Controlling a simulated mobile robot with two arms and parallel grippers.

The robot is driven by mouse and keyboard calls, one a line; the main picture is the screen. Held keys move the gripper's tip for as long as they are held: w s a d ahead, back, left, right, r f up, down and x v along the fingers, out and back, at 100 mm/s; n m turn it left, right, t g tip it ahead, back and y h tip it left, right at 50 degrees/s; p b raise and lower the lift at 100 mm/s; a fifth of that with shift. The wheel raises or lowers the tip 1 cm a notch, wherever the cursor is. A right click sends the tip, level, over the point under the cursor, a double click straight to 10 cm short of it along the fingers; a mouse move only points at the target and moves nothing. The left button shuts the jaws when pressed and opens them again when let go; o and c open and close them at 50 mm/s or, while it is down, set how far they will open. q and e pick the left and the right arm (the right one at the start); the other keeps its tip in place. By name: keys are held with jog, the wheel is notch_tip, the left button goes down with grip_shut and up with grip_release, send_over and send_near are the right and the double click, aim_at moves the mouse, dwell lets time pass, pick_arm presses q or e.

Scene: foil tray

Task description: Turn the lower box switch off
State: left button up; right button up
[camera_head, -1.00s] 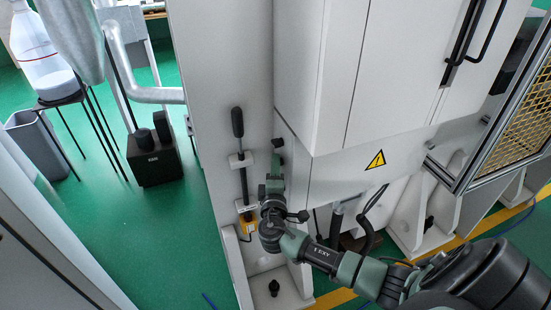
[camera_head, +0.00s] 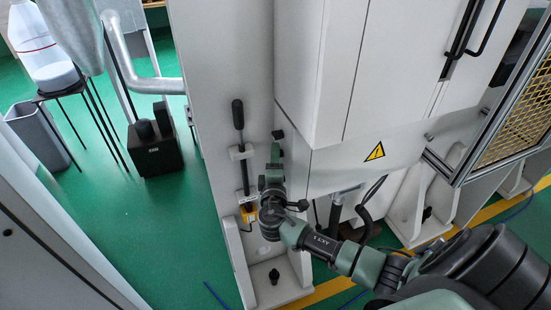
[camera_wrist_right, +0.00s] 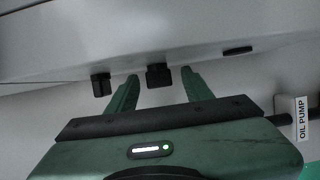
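My right gripper (camera_head: 276,148) reaches up along the edge between the white column and the white cabinet. In the right wrist view my right gripper (camera_wrist_right: 160,82) is open, its two green fingers spread and pointing at a pale box surface. A small black switch-like block (camera_wrist_right: 159,75) shows between the fingers, and no contact is visible. A second black block (camera_wrist_right: 101,84) sits just left of the left finger. I cannot tell which block is the lower box switch, or its on or off state. In the head view a small dark part (camera_head: 278,134) shows just above the gripper. My left gripper is not in view.
A black-handled lever (camera_head: 238,115) stands on the column left of my arm. The cabinet's lower box (camera_head: 350,168) bears a yellow warning sign (camera_head: 375,151). A label reading OIL PUMP (camera_wrist_right: 302,118) is at right in the wrist view.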

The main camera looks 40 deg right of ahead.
jog(key=b+v, duration=0.2)
jog(key=v, duration=0.5)
jog(key=shift+s+a, duration=0.25)
jog(key=shift+s, duration=0.05)
